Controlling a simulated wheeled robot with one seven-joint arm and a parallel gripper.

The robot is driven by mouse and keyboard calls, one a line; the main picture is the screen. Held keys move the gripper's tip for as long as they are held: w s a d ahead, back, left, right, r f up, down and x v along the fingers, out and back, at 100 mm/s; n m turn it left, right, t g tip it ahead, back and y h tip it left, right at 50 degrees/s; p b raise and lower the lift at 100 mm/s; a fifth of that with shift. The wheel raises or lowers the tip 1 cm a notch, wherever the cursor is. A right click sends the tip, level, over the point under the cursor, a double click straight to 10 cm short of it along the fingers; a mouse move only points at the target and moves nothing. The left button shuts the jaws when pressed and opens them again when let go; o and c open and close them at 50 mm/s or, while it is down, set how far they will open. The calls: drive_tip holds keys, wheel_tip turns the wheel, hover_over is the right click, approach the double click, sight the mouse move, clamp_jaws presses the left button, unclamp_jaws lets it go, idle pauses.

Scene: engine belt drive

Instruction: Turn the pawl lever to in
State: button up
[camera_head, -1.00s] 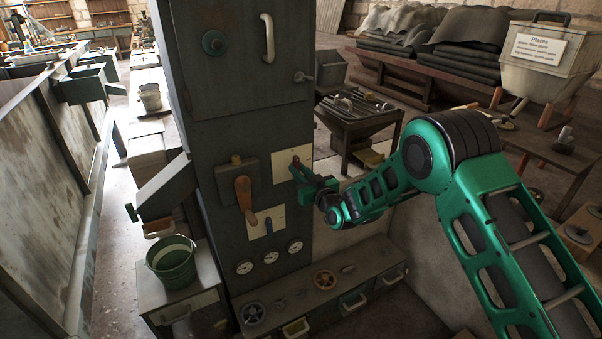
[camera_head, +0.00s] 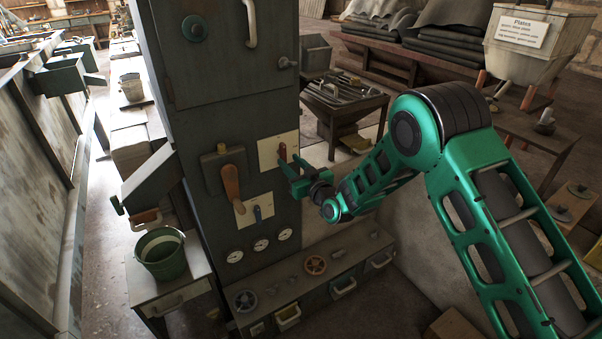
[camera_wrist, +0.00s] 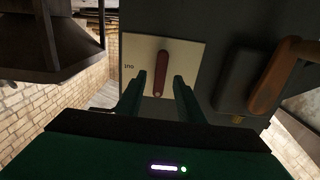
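A red lever (camera_head: 282,153) sits on a cream plate (camera_head: 267,155) on the dark cabinet front. In the wrist view the red lever (camera_wrist: 162,75) stands nearly upright on its plate (camera_wrist: 190,55). An upside-down label, seemingly "out", shows at the plate's left. I cannot read any "in" label or confirm the name pawl lever. My gripper (camera_head: 287,172) is at the plate. In the wrist view my gripper (camera_wrist: 160,88) is open, its green fingers on either side of the lever's near end, with gaps visible. Contact is hard to tell in the head view.
A brown-handled lever (camera_head: 230,181) hangs left of the plate. A low shelf with a handwheel (camera_head: 316,265) lies below. A green bucket (camera_head: 161,254) stands at left.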

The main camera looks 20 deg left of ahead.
drive_tip(key=v, duration=0.7)
idle(0.3)
